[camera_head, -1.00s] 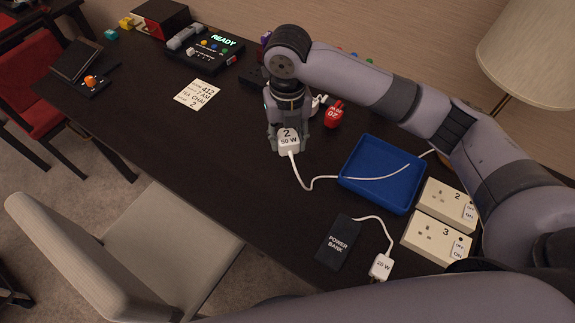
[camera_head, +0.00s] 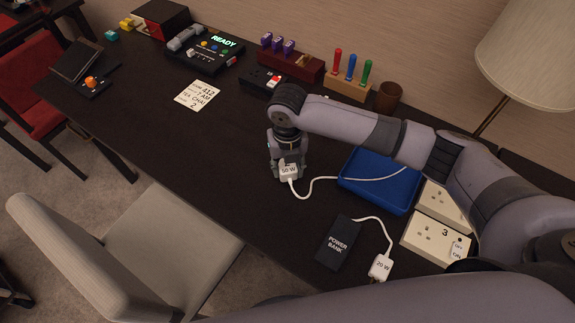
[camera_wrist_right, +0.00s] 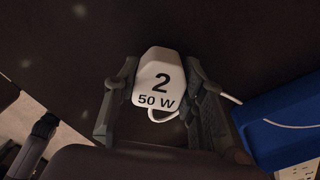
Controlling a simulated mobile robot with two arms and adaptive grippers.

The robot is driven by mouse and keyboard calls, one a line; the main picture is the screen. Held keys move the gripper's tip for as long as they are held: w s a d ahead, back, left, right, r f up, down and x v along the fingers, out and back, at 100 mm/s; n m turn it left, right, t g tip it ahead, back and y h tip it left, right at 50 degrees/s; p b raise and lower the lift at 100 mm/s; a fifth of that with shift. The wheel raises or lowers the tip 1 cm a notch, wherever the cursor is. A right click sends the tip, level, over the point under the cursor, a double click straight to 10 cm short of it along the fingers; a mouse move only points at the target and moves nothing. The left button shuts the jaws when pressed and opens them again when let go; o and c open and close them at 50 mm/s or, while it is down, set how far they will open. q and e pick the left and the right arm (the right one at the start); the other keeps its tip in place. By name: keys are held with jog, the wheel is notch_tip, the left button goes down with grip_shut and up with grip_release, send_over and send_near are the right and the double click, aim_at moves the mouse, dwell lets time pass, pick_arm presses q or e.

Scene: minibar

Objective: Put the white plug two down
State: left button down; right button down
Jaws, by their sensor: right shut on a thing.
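The white plug two (camera_head: 289,172), marked 50 W, is held by my right gripper (camera_head: 288,166) over the dark desk (camera_head: 215,140), left of the blue tray. In the right wrist view the plug (camera_wrist_right: 158,82) sits between the two fingers, its "2" and "50 W" facing the camera. Its white cable runs right across the tray. I cannot tell whether the plug touches the desk. My left gripper is not in view.
The blue tray (camera_head: 363,193) and a socket box marked 3 (camera_head: 425,238) stand to the right. A black power bank (camera_head: 338,243) and a white 20 W plug (camera_head: 381,266) lie nearer. A paper card (camera_head: 197,95) lies left. Desk left of the gripper is clear.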

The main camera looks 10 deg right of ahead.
aim_at(287, 166)
jog(key=c, duration=1)
grip_release()
jog(key=shift+f, duration=0.15)
notch_tip(287, 166, up, 12)
jog(key=shift+r+b, duration=0.2)
jog(key=shift+b, duration=0.2)
